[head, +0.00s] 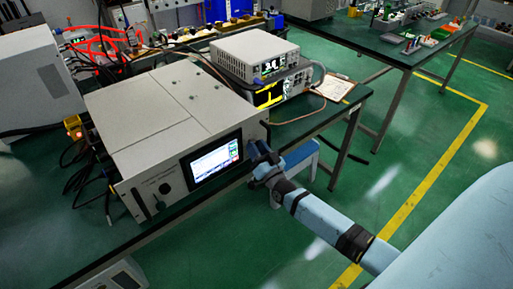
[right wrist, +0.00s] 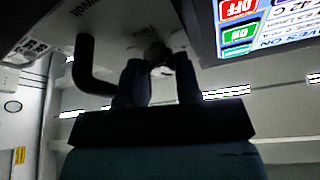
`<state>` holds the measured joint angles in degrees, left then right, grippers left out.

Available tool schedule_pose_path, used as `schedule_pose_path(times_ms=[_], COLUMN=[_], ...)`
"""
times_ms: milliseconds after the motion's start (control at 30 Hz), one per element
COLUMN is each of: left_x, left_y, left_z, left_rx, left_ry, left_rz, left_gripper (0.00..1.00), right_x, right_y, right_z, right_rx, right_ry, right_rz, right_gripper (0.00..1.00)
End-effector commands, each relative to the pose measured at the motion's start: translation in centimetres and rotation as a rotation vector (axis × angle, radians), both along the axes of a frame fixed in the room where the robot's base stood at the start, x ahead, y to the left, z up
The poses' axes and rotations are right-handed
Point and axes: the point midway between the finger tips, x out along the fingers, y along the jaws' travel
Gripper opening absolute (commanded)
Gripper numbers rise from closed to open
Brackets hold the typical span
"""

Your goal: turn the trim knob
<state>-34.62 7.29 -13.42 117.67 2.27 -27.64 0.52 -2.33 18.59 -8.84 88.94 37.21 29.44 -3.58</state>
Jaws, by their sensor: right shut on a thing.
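The microwave generator (head: 165,125) is a large pale box on the dark green bench, with a lit screen (head: 214,160) on its front panel. My right gripper (head: 258,152) is at the right end of that panel, beside the screen. In the right wrist view its two dark fingers (right wrist: 161,75) are shut on a small round knob (right wrist: 156,52), the trim knob, whose sides they partly cover. The head view hides this knob behind the gripper. The lit screen also shows in the right wrist view (right wrist: 265,25). My left gripper is not in view.
A black bar handle (right wrist: 86,65) stands close beside the fingers. Another dark knob (head: 165,188) sits left of the screen. Stacked instruments (head: 257,65) and a clipboard (head: 335,88) are behind on the bench. The green floor on the right is open.

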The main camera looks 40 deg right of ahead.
Motion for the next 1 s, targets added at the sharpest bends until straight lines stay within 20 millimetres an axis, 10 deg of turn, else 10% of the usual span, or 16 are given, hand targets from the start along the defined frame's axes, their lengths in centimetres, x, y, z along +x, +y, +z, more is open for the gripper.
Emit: schedule_pose_path(times_ms=[1000], left_x=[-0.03], left_y=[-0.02], left_z=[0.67], left_rx=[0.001], left_ry=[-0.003], left_rz=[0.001], left_gripper=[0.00], right_x=[0.00], right_y=[-0.17], right_z=[-0.03], right_rx=[-0.671], right_ry=[-0.051], right_rz=[0.001], right_gripper=[0.07])
